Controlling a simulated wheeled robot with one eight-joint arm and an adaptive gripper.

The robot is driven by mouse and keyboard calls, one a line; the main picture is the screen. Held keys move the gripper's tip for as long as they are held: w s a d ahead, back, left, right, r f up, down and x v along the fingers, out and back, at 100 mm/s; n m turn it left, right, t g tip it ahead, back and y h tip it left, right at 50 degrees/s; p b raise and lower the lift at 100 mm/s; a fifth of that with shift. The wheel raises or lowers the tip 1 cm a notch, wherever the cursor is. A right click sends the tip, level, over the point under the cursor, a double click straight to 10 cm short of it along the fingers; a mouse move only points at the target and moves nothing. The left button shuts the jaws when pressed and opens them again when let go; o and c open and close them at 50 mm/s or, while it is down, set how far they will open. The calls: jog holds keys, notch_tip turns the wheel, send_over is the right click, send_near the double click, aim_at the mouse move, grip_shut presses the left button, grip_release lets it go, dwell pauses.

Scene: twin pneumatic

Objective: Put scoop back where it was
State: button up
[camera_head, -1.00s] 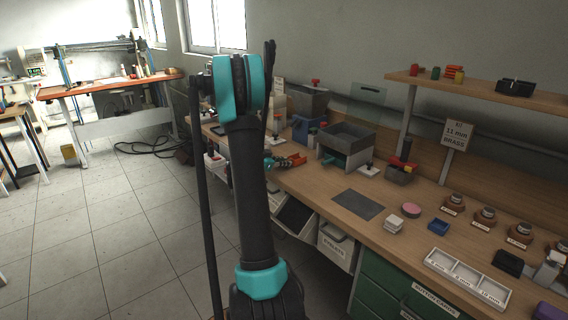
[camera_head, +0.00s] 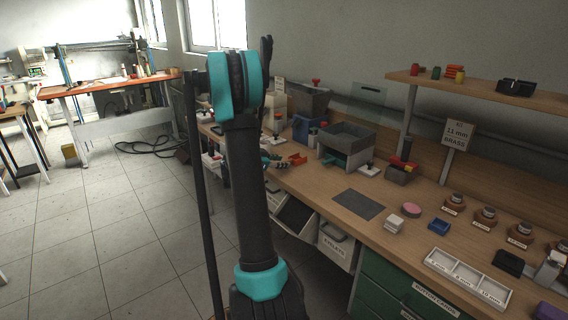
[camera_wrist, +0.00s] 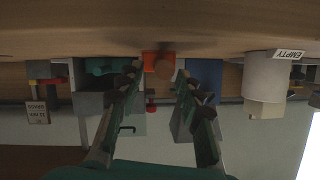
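An orange scoop (camera_head: 298,159) lies on the workbench in the head view. My gripper (camera_head: 275,163) is low over the bench's near edge, left of the scoop, partly hidden by my arm. In the wrist view my gripper (camera_wrist: 158,78) has its two fingers spread apart with nothing clearly held between them.
A grey open bin (camera_head: 347,138) stands right of the scoop, with a blue container (camera_head: 303,130) behind the scoop. A white cylinder (camera_wrist: 265,78) with an EMPTY label is at the wrist view's right. A dark mat (camera_head: 358,204) lies on clear bench nearer me.

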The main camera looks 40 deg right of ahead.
jog(key=v, duration=0.9)
jog(key=s+a+f+n+y, duration=0.3)
jog(key=s+a+n, duration=0.3)
jog(key=s+a, duration=0.2)
jog(key=s+a+f+n+t+y, duration=0.1)
jog(key=s+a+f+n+y, duration=0.3)
jog(key=a, duration=0.9)
jog(key=s+a+f+n+t+y, duration=0.1)
jog(key=s+a+f+n+y, duration=0.2)
jog(key=s+a+n+y, duration=0.3)
jog(key=s+a+n, duration=0.2)
jog(key=s+a, duration=0.3)
jog(key=s, duration=0.2)
jog(key=shift+f+n, duration=0.3)
jog(key=shift+n, duration=0.1)
jog(key=shift+s+d, duration=0.1)
